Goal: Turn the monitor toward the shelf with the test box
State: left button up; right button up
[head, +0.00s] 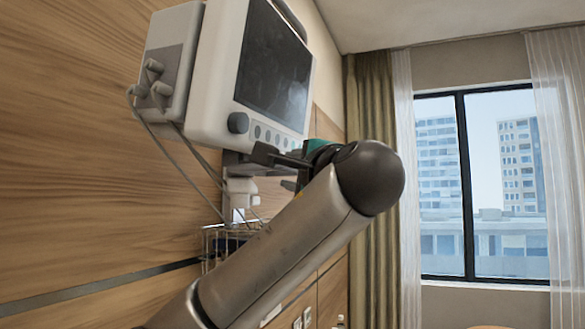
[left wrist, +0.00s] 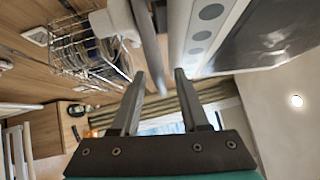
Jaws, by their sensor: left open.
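The monitor (head: 225,80) is a white box with a dark screen (head: 273,62), mounted on the wood wall; its screen faces right in the head view. Its row of round buttons also shows in the left wrist view (left wrist: 200,32). My left gripper (head: 274,169) is open just below the monitor's lower edge. In the left wrist view its two fingers (left wrist: 160,78) are apart, with a grey bar (left wrist: 150,42) beyond and between their tips; I cannot tell whether they touch it. I cannot make out the test box or its shelf for certain. My right gripper is out of view.
A wire basket (head: 212,243) hangs below the monitor, also in the left wrist view (left wrist: 88,52). Cables (head: 178,160) hang from the monitor's left side. A wooden cabinet (left wrist: 45,122) with small items stands lower left. A curtained window (head: 480,180) is at right.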

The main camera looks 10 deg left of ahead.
pick_arm(q)
grip_shut()
dwell(1.3)
